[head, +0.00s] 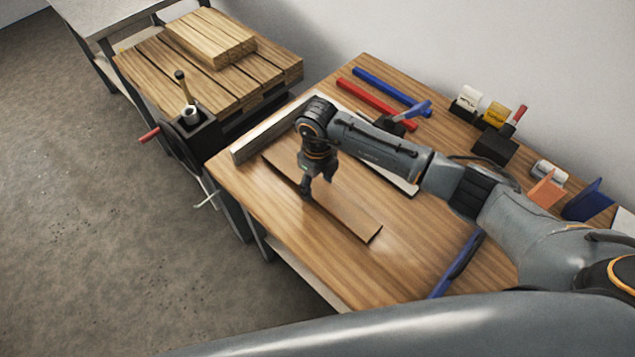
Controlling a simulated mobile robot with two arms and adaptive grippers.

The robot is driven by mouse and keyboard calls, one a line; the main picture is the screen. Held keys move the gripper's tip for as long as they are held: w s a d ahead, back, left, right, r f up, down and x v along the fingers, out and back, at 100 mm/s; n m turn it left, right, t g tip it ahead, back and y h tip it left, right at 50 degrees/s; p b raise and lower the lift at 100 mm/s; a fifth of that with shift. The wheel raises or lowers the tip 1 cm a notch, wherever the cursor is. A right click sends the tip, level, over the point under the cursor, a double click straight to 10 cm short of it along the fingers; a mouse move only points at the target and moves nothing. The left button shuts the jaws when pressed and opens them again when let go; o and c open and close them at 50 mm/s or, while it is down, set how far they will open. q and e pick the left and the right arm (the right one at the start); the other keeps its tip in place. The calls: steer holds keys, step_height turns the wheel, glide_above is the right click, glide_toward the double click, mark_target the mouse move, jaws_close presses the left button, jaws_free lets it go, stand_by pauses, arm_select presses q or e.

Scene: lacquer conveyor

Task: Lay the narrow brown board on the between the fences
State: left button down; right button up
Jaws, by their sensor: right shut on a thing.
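The narrow brown board (347,216) is on or just above the wooden table (262,208), running from upper left to lower right. I cannot tell whether it is fully flat. My right gripper (306,192) points down and is shut on the board near its middle, hiding a small part of it. A pale upright rail (262,136), which looks like a fence, stands along the table's left end, close to the board's far end. A white-edged strip (402,184) lies behind the board, partly hidden by my right arm. My left gripper is not in view.
A red bar (378,104) and a blue bar (392,92) lie at the back. Several holders and tools (495,147) stand at the back right. A blue-handled tool (457,264) lies at the front right. A plank stack (205,70) stands left, beside a clamp (190,117).

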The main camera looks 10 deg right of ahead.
mark_target(318, 187)
steer(key=shift+f, duration=0.5)
steer(key=shift+f, duration=0.1)
steer(key=o, duration=1.3)
steer(key=shift+o, duration=0.2)
steer(key=shift+r, duration=0.3)
step_height(318, 187, up, 12)
steer(key=b, duration=0.2)
steer(key=shift+f, duration=0.15)
